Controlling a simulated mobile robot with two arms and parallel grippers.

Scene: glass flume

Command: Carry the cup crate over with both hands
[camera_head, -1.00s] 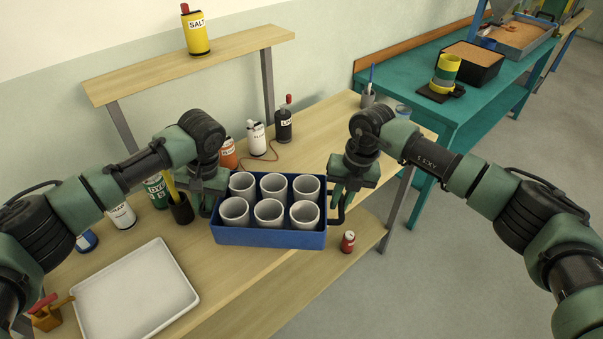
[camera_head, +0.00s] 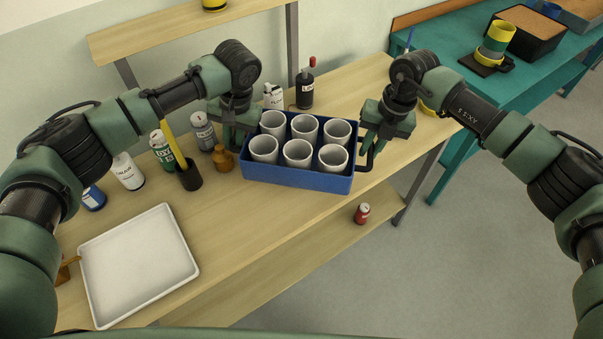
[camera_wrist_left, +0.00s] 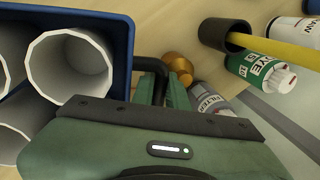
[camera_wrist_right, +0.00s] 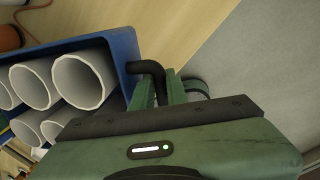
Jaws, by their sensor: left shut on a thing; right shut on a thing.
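The blue cup crate (camera_head: 300,178) holds several white cups (camera_head: 298,152) in two rows and looks level. My left gripper (camera_head: 234,128) is shut on the crate's black left handle, which shows in the left wrist view (camera_wrist_left: 152,72). My right gripper (camera_head: 374,140) is shut on the black right handle, which shows in the right wrist view (camera_wrist_right: 150,68). The crate is over the wooden table (camera_head: 220,225) near its front edge. I cannot tell whether its base touches the tabletop.
A white tray (camera_head: 138,262) lies front left. A brown bottle (camera_head: 222,158), a grey bottle (camera_head: 203,131) and a pen holder (camera_head: 188,177) stand left of the crate. A red can (camera_head: 362,213) is on the lower shelf. A teal table (camera_head: 470,95) stands at right.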

